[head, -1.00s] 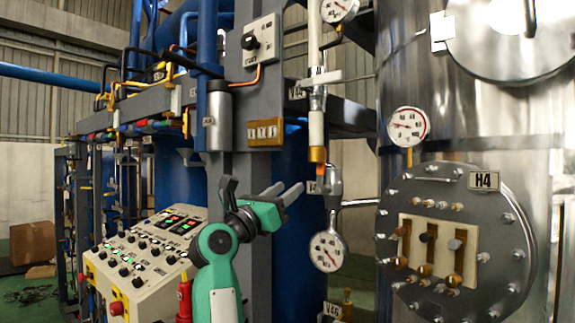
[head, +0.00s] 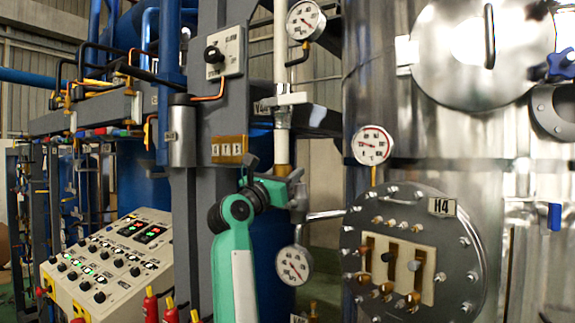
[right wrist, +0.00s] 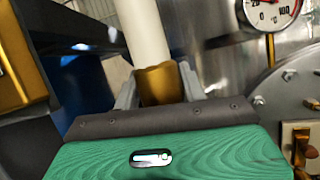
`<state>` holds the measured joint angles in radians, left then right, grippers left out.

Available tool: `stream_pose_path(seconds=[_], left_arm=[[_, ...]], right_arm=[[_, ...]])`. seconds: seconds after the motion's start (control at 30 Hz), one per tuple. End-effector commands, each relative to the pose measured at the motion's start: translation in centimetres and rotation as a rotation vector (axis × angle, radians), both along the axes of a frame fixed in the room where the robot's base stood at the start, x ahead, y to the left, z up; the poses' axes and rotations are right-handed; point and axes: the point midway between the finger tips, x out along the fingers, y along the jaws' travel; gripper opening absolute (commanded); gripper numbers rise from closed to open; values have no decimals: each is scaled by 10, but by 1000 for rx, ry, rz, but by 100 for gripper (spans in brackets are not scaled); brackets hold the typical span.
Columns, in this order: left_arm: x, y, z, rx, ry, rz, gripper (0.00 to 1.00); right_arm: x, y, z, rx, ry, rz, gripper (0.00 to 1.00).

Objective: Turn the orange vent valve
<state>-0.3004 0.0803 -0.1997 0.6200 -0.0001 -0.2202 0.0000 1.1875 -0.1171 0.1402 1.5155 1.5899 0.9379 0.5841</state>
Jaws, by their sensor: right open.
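My right gripper (head: 292,180) is at the lower end of a white vertical pipe (head: 281,62) in the head view. In the right wrist view the gripper (right wrist: 158,76) is open, its two grey fingers on either side of an orange-brown collar (right wrist: 160,84) under the white pipe (right wrist: 143,30). I cannot tell whether the fingers touch it. The collar also shows in the head view (head: 283,169), just above the gripper. The orange vent valve's handle cannot be made out; my gripper hides that spot. My left gripper is not in view.
A pressure gauge (head: 295,265) hangs just below the gripper. Another gauge (head: 372,145) and the round H4 flange (head: 465,262) on the steel tank are to the right. A control panel (head: 107,262) stands at lower left. Red-bodied bottles (head: 150,306) are at the bottom.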

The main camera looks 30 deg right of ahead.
Motion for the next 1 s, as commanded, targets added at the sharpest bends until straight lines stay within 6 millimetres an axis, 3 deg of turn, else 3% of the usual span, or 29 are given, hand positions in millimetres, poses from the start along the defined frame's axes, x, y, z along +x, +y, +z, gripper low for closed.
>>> stream_pose_path(seconds=[0.37, 0.6, 0.87, 1.0], left_arm=[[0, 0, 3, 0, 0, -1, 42], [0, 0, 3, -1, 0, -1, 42], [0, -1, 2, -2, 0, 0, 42], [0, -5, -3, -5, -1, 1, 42]], right_arm=[[2, -6, 2, 0, 0, 0, 42], [2, -6, 2, 0, 0, 0, 0], [2, -9, 2, 4, -6, 0, 0], [1, -19, 0, 15, -34, -2, 0]])
